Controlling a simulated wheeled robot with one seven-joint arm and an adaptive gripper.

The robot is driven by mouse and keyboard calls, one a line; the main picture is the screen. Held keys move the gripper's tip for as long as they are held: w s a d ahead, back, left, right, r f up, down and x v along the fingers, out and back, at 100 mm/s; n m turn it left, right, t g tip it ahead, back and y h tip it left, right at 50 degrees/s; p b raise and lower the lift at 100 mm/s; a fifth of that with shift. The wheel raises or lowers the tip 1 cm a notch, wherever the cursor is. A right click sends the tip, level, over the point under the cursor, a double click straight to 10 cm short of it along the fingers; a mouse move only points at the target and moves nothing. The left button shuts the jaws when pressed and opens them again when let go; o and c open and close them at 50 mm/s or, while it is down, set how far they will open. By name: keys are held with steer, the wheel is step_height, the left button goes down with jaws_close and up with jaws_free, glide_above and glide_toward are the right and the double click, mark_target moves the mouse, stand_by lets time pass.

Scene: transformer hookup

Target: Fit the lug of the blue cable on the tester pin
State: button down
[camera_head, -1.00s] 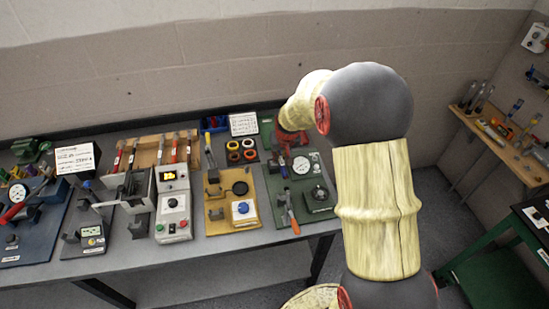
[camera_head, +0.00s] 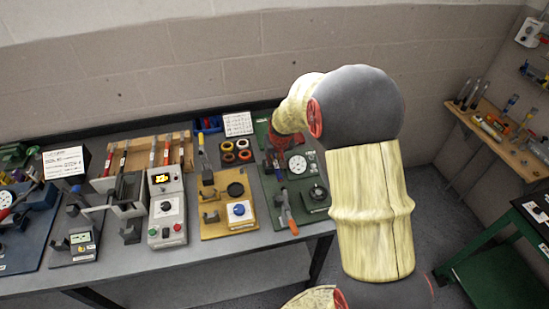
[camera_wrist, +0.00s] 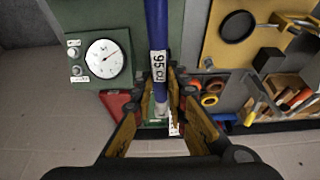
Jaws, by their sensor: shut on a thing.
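The blue cable (camera_wrist: 157,25) shows in the wrist view, running down from the top edge with a white label marked "95 al" on it. My gripper (camera_wrist: 160,100) is shut on the cable near its lower end; the lug is mostly hidden between the fingers. In the head view my gripper (camera_head: 278,148) is over the back of a green board (camera_head: 262,195), largely hidden by my arm. I cannot make out the tester pin in either view. A round white gauge (camera_wrist: 104,58) on the green board is left of the cable in the wrist view.
An orange-handled tool (camera_head: 288,218) lies at the board's front edge. A yellow board (camera_head: 212,228) stands to its left, with a grey and white box with buttons (camera_head: 167,222) beyond. Colored tape rings (camera_head: 228,157) sit behind. The table's front strip is clear.

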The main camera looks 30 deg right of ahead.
mark_target(278, 169)
steer(key=shift+s+a+f+b, duration=0.15)
steer(key=shift+s+f+b, duration=0.5)
steer(key=shift+f, duration=0.45)
steer(key=shift+s+a+f+b, duration=0.15)
steer(key=shift+s+f+b, duration=0.35)
steer(key=shift+f+b, duration=0.45)
steer(key=shift+s+a+f+b, duration=0.15)
steer(key=shift+s+f+b, duration=0.45)
steer(key=shift+f, duration=0.6)
steer(key=shift+w+f+b, duration=0.1)
steer(key=shift+f+b, duration=0.65)
steer(key=shift+f, duration=0.35)
steer(key=c, duration=1.7)
jaws_free()
steer(key=shift+r+p, duration=1.5)
steer(key=shift+r, duration=0.95)
